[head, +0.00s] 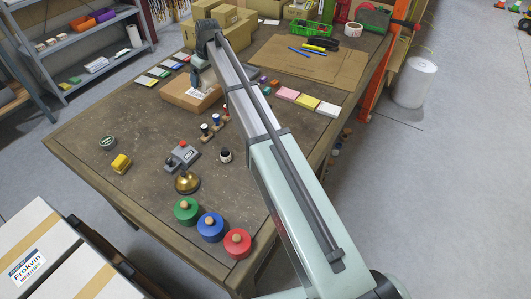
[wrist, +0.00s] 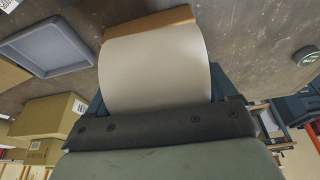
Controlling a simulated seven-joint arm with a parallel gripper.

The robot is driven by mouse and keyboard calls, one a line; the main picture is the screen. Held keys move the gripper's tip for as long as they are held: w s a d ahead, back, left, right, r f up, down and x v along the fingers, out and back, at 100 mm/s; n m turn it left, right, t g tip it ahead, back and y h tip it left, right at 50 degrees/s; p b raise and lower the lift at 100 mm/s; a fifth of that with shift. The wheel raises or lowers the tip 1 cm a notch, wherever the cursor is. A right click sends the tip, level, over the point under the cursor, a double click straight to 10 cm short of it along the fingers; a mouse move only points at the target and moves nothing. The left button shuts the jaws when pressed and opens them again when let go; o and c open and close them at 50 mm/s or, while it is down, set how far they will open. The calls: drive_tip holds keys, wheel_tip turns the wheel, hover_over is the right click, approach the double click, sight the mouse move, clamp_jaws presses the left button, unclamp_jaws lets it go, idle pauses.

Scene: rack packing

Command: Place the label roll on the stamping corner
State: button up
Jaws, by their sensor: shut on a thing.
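The label roll, a wide off-white cylinder (wrist: 155,72), fills the middle of the wrist view. My gripper (wrist: 157,95) is shut on it, with a dark finger at each side. The likely stamping corner holds several wooden-handled stamps (head: 212,130), a grey-and-red stamping device (head: 182,156) and a dark ink bottle (head: 225,155), on the near side of that box.
The flat cardboard box (head: 188,99) lies below my gripper. Green (head: 185,213), blue (head: 210,229) and red (head: 237,244) round pots and a brass bell (head: 187,183) line the near side. A grey tray (wrist: 45,50) shows in the wrist view.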

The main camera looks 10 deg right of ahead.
drive_tip(key=s+d+m, duration=0.1)
drive_tip(key=s+d, duration=0.2)
drive_tip(key=d, duration=0.4)
drive_tip(key=s+d+m+h, duration=0.1)
drive_tip(key=s+d, duration=0.3)
drive_tip(key=d, duration=0.3)
drive_tip(key=s+d+m, duration=0.1)
drive_tip(key=s+d, duration=0.2)
drive_tip(key=d, duration=0.4)
drive_tip(key=s+f, duration=0.2)
drive_tip(key=s, duration=0.4)
drive_tip(key=shift+m, duration=0.4)
drive_tip(key=shift+s+d+f+x, duration=0.15)
drive_tip(key=shift+s+x, duration=0.1)
drive_tip(key=shift+x, duration=1.2)
drive_tip(key=shift+s+d+x, duration=0.15)
drive_tip(key=shift+s+x, duration=0.15)
drive_tip(key=shift+x, duration=1.1)
drive_tip(key=shift+s+d+f+x, duration=0.1)
drive_tip(key=shift+s+x, duration=0.15)
drive_tip(key=shift+x, duration=1.2)
drive_tip(key=shift+f, duration=0.15)
drive_tip(key=o, duration=1.1)
drive_tip(key=v, duration=1.2)
drive_tip(key=shift+s, duration=0.2)
